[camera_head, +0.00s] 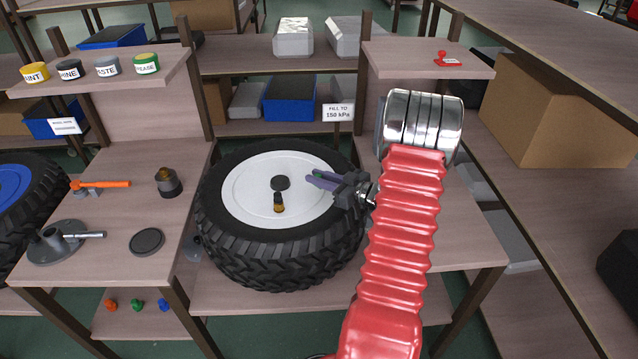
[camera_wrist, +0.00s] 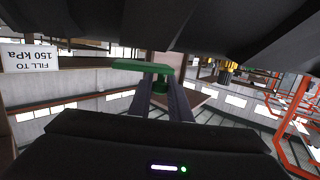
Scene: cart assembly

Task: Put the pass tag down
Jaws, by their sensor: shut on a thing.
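A green tag (camera_wrist: 143,66) with a flat plate and a short stem sits between the fingertips of my gripper (camera_wrist: 161,86) in the wrist view. I take it for the pass tag; no lettering shows on it. My gripper is shut on its stem. In the head view my gripper (camera_head: 318,180) is over the right part of the white wheel hub (camera_head: 250,195), pointing left. I cannot make out the tag clearly there. Whether it touches the wheel cannot be told.
The large black tyre (camera_head: 285,262) lies flat. A black cap (camera_head: 280,184) and a brass-tipped valve (camera_head: 279,203) are on the hub. A "FILL TO 150 kPa" sign (camera_head: 338,112) stands behind. A red tag (camera_head: 449,60) stands on the right shelf (camera_head: 400,62), which has free room.

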